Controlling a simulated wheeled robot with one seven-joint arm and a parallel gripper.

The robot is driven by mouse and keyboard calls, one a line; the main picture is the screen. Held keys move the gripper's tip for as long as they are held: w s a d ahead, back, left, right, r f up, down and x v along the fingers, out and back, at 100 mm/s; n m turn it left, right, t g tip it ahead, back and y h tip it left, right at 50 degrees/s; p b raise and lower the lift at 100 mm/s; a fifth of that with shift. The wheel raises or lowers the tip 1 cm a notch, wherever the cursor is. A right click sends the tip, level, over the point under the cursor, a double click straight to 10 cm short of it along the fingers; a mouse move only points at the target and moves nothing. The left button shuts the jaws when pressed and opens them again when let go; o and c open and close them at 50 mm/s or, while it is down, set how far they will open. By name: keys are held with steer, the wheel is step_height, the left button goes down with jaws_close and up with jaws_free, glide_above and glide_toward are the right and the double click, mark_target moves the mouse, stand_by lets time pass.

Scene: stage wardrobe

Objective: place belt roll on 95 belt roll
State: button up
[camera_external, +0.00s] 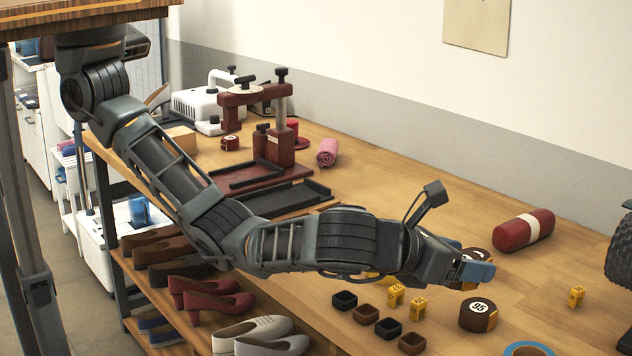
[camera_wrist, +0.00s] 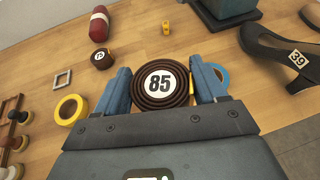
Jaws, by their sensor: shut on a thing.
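My gripper (camera_external: 474,271) is over the right part of the bench in the external view. In the wrist view its two blue fingers (camera_wrist: 161,84) are shut on a dark brown coiled belt roll (camera_wrist: 162,98) with a white label reading 85. The label faces the camera. The 95 belt roll (camera_external: 478,316) lies on the bench, in front of and below my gripper in the external view. I do not see it in the wrist view, where the held roll may cover it. Another belt roll (camera_wrist: 102,59), with a small label hard to read, lies apart on the bench.
A red roll with a pale band (camera_external: 523,231) lies farther back. Small dark open boxes (camera_external: 366,314) and yellow tagged blocks (camera_external: 418,308) stand left of the 95 roll. A blue ring (camera_external: 528,349) is at the front. A black shoe (camera_wrist: 275,50) marked 39 is at the right.

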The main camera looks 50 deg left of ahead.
glide_above(479, 306)
step_height(479, 306, down, 7)
steer(key=shift+r, duration=0.1)
steer(key=shift+f+b, duration=0.5)
steer(key=shift+f, duration=1.55)
steer(key=shift+f, duration=0.1)
steer(key=o, duration=1.1)
steer(key=p+v, duration=0.1)
steer(key=v, duration=1.1)
